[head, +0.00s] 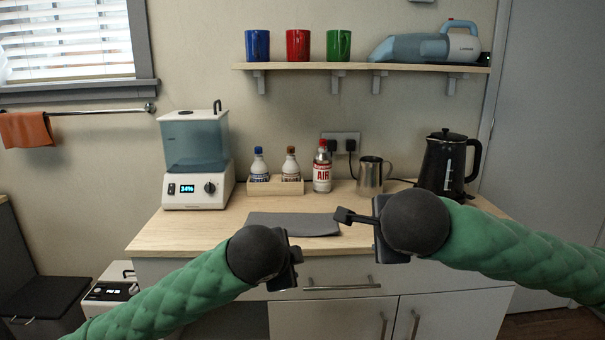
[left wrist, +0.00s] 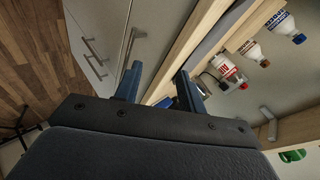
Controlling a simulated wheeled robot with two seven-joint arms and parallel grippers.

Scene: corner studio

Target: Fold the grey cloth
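The grey cloth (head: 290,224) lies flat on the wooden worktop, close to its front edge; I cannot tell how many layers it has. Its grey strip also shows in the left wrist view (left wrist: 213,40). My left gripper (head: 297,262) is in front of the worktop edge, below the cloth and apart from it. In the left wrist view its two fingers (left wrist: 160,88) stand apart with nothing between them. My right gripper (head: 343,216) points left at the cloth's right end, one dark finger showing near the corner. Whether it touches the cloth is unclear.
Behind the cloth stand a wooden box (head: 275,186) with two bottles, a red-and-white AIR can (head: 322,172) and a metal jug (head: 371,176). A dispenser (head: 195,160) stands left and a black kettle (head: 447,165) right. The worktop (head: 190,232) is bare left of the cloth.

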